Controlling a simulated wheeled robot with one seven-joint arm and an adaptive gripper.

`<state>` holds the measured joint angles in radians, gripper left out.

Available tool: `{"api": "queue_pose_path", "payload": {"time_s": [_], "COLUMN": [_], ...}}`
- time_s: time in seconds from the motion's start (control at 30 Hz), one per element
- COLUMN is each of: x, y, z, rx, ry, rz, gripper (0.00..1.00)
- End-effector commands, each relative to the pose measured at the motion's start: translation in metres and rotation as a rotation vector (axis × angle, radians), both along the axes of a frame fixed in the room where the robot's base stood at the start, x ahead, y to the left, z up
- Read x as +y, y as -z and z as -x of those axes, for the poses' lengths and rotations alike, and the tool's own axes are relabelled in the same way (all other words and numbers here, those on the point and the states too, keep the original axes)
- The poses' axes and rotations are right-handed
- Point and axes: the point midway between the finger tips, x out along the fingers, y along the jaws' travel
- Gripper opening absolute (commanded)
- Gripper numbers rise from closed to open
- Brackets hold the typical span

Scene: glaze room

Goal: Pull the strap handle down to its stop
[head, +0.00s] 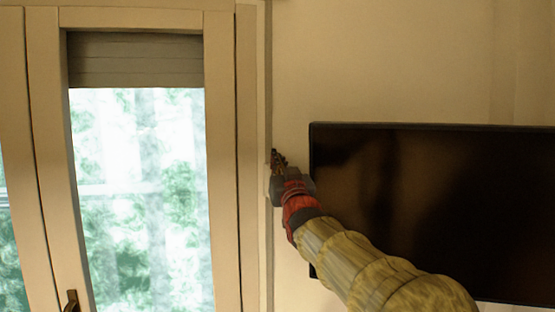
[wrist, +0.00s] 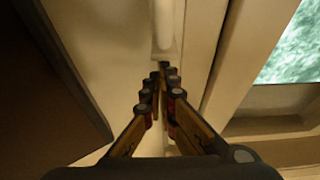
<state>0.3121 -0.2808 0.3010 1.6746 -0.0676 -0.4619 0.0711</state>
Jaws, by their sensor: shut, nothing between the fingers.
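The grey strap (head: 268,70) runs down the wall beside the window frame in the head view. In the wrist view a pale, rounded-ended piece that looks like the strap handle (wrist: 163,30) stands just beyond my fingertips. My gripper (head: 278,158) is at the strap, its fingers shut and empty. In the wrist view my gripper (wrist: 160,72) points at the lower end of the pale piece. I cannot tell whether they touch. The handle cannot be made out in the head view, where my gripper covers that part of the strap. The roller shutter (head: 130,60) covers the top of the window.
A dark wall screen (head: 430,210) is close to the right of my gripper and behind my arm. It also shows at the left in the wrist view (wrist: 50,100). The window frame (head: 225,160) is to the left. The wall above the screen is bare.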

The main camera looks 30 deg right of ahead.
Motion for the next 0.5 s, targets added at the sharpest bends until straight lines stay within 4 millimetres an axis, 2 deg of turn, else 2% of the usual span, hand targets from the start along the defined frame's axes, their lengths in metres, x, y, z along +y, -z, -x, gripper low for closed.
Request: {"api": "queue_pose_path", "payload": {"time_s": [0.27,0.5], "x": [0.0,0.0], "y": [0.005,0.026], "z": [0.0,-0.001], "rx": [0.0,0.003], "ry": [0.0,0.0], "rz": [0.0,-0.001], "gripper": [0.0,0.0]}}
